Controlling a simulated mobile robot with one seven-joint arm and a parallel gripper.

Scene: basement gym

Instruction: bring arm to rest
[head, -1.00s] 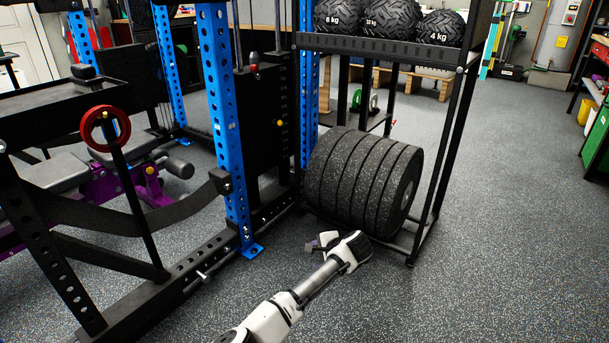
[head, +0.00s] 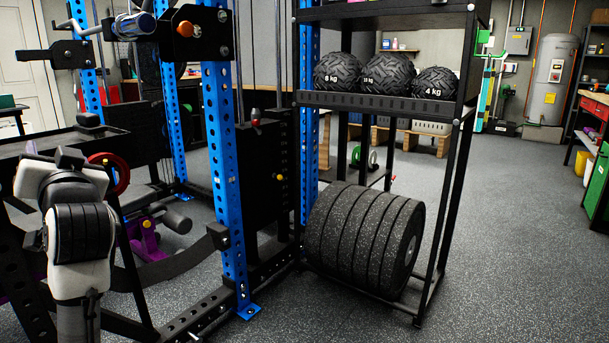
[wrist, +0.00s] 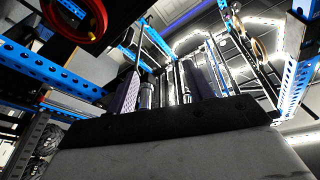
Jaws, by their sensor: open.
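My arm (head: 78,285) stands upright at the left of the head view, white with a black ribbed joint near its top. It is in front of the black rack frame. My gripper (wrist: 162,90) shows in the wrist view with its two purplish fingers apart and nothing between them. In the head view its fingers cannot be made out clearly. The wrist camera looks up past the fingers toward the ceiling lights and the blue rack beams.
A blue upright (head: 222,170) of the rack is right of my arm. A red ring (head: 121,178) is close beside my arm. Thick black weight plates (head: 365,240) sit under a shelf (head: 385,107) with black balls. Floor (head: 510,240) at the right is clear.

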